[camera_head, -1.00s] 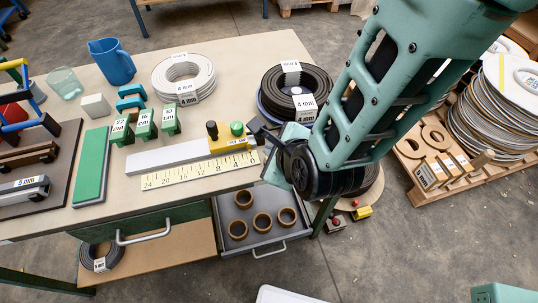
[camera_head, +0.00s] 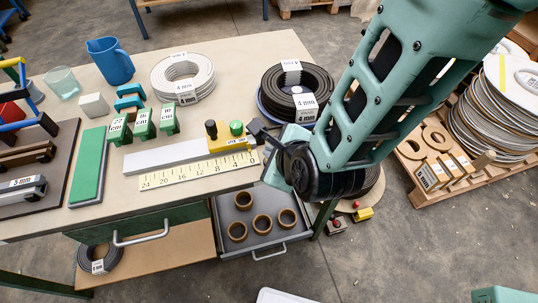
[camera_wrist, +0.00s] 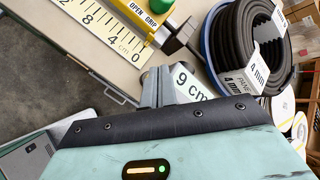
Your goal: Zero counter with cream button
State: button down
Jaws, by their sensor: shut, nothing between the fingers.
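I cannot make out a counter or a cream button in either view. My gripper (camera_wrist: 160,88) is shut and empty in the wrist view. It is over the table's right end, beside a white "9 cm" label (camera_wrist: 190,84) and a bit of green; I cannot tell whether it touches them. In the head view my arm hides most of the gripper. A yellow block (camera_head: 232,145) with a black knob and a green knob stands left of it. It also shows in the wrist view (camera_wrist: 150,17), marked "OPEN GRIP".
A ruler (camera_head: 190,175) lies along the table front. A black coil (camera_head: 290,85) marked 4 mm lies behind the gripper. Labelled green blocks (camera_head: 143,124) stand to the left. An open drawer (camera_head: 270,245) holds several brown rings. Small red-topped boxes (camera_head: 362,214) are low at right.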

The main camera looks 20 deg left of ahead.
jog(key=shift+d+f+b, duration=0.25)
jog(key=shift+f+b, duration=0.4)
jog(key=shift+f, duration=0.15)
dwell(0.6)
jog(key=shift+r, duration=0.1)
jog(key=shift+w+d+r+p, duration=0.15)
jog(key=shift+r+p, duration=0.5)
jog(key=shift+r, duration=0.5)
jog(key=shift+a+r, duration=0.2)
jog(key=shift+r, duration=0.05)
jog(key=shift+r+p, duration=1.6)
jog(key=shift+r, duration=0.55)
